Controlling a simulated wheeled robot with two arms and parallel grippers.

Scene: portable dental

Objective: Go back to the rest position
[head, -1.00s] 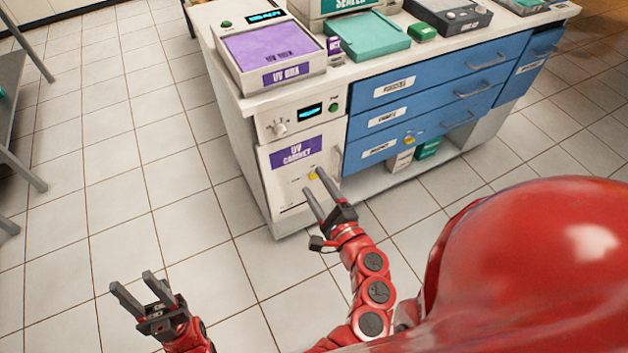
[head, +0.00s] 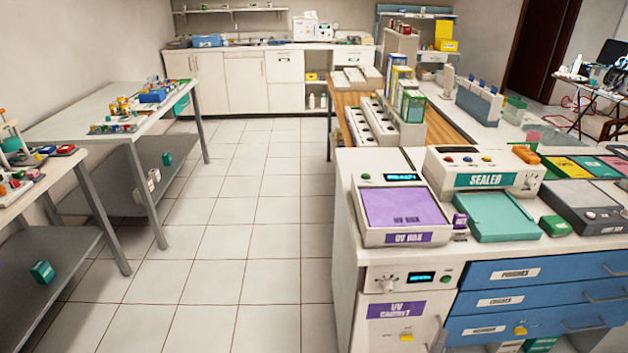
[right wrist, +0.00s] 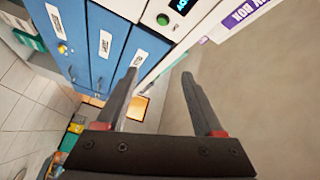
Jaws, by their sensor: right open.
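My right gripper (right wrist: 160,75) is open and empty in the right wrist view. Its two grey fingers point at the front of the cabinet, with the blue drawers (right wrist: 105,45) to the left and a purple label (right wrist: 245,14) at the upper right. Neither gripper shows in the head view. The white cabinet marked UV CABINET (head: 397,311) stands at the lower right there, with its door looking shut. The blue drawers also show beside it in the head view (head: 545,272) and look shut.
A purple-lidded UV box (head: 404,208), a sealer (head: 486,172) and a teal tray (head: 503,219) are on the counter. A table (head: 90,107) with small items stands at the left. The tiled floor (head: 245,215) between is clear.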

